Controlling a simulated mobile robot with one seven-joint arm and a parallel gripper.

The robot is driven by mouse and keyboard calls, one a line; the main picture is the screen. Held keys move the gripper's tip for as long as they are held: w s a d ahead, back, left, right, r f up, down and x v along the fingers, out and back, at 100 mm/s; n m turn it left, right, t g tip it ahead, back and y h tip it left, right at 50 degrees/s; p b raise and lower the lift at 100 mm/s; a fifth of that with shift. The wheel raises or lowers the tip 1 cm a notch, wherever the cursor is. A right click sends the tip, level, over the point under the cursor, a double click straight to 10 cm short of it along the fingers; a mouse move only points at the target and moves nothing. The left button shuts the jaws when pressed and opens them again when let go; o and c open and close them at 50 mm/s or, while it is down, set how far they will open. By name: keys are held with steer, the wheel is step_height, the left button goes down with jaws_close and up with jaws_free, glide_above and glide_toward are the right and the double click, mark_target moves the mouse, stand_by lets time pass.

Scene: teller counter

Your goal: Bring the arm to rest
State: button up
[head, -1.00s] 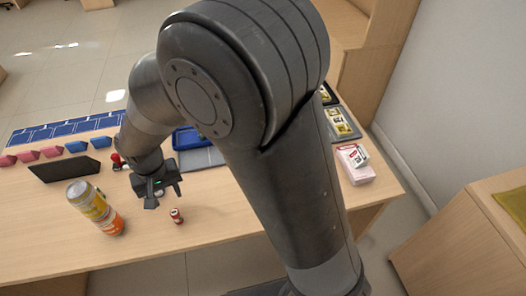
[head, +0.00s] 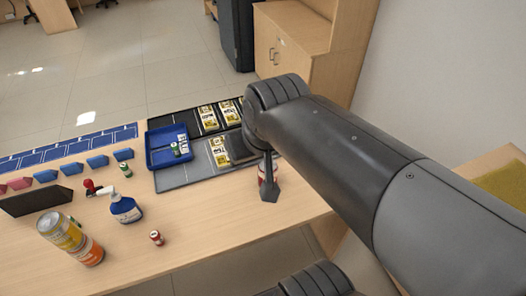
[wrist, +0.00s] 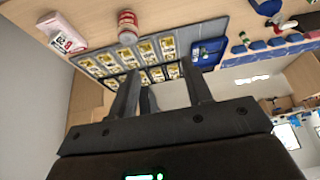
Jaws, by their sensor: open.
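My arm reaches in from the right in the head view, its far end over the counter (head: 215,228). My gripper is mostly hidden there behind the arm; one dark finger shows in front of a red-and-white can. In the wrist view my gripper (wrist: 160,92) has its fingers apart, with nothing between them. Beyond the fingers lie the banknote mat and the red-and-white can (wrist: 127,28), apart from the gripper.
A blue tray (head: 151,152) and banknotes (head: 208,117) lie at the back. A blue bottle (head: 125,209), small red roll (head: 156,238) and two stacked cans (head: 62,232) stand at front left. A white-and-red box (wrist: 62,40) shows in the wrist view. The front middle is clear.

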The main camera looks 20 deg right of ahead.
steer(key=shift+s+d+r+t, duration=0.15)
steer(key=shift+s+d, duration=0.35)
steer(key=shift+s, duration=0.1)
steer(key=shift+s+d+r+t, duration=0.15)
steer(key=shift+s+d, duration=0.3)
steer(key=shift+s, duration=0.1)
stand_by(0.5)
